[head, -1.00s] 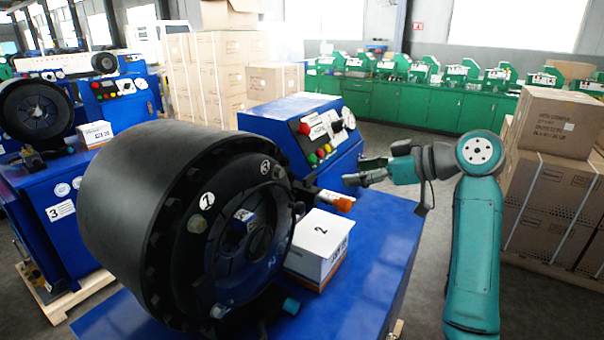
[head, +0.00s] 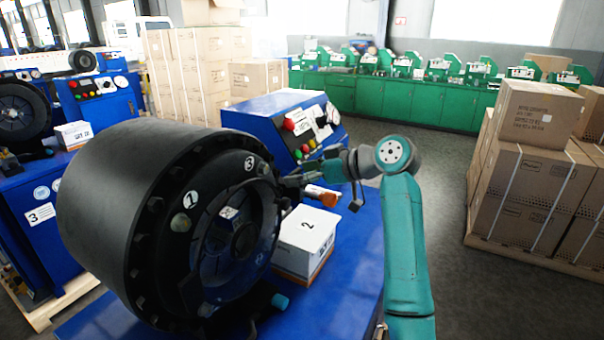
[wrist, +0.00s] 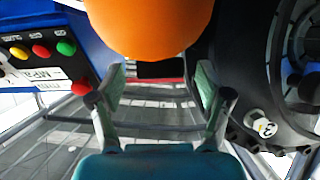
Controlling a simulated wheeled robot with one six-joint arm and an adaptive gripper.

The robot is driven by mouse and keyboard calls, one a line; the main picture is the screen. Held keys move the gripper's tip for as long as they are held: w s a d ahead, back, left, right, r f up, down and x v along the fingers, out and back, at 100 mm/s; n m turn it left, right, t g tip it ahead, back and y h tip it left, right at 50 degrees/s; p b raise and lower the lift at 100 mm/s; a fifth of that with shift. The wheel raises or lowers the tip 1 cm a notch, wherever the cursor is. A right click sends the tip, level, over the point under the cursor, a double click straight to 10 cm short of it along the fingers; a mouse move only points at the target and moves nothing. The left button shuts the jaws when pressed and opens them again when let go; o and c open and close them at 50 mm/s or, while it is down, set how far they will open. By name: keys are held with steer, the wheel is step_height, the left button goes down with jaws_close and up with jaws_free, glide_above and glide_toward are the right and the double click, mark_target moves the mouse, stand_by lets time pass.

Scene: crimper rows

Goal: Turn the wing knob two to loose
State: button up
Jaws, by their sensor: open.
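A black crimper drum (head: 125,215) sits on a blue bench, its round face carrying white number discs 1 and 3. I cannot make out a disc 2 on the face. An orange-ended knob or handle (head: 322,195) sticks out to the right of the face, and a teal-ended one (head: 280,300) lies lower. I cannot tell which is wing knob two. My gripper (head: 290,182) is beside the face, just above the orange end. In the wrist view my gripper (wrist: 160,82) is open, with the orange end (wrist: 150,25) large above its fingers, not visibly gripped.
A white box marked 2 (head: 304,243) stands on the blue bench below the orange end. A blue control panel (head: 285,120) with coloured buttons is behind my gripper. Cardboard boxes (head: 520,190) stand at the right, with open floor before them.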

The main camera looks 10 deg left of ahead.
steer(key=c, duration=1.2)
steer(key=shift+o, duration=0.2)
steer(key=shift+g, duration=0.3)
steer(key=n+g, duration=0.2)
steer(key=shift+w+d+n+g+y, duration=0.1)
steer(key=shift+w+n+g+y, duration=0.2)
steer(key=shift+n+y, duration=0.1)
steer(key=shift+w+n+g, duration=0.15)
steer(key=shift+n+g, duration=0.75)
steer(key=shift+g, duration=0.2)
steer(key=shift+w+n+g, duration=0.1)
steer(key=shift+n+g, duration=0.8)
steer(key=shift+g, duration=0.2)
steer(key=shift+n+g+h, duration=0.3)
steer(key=shift+n+g, duration=0.3)
steer(key=o, duration=1.2)
steer(key=shift+c, duration=0.2)
steer(key=shift+w, duration=0.1)
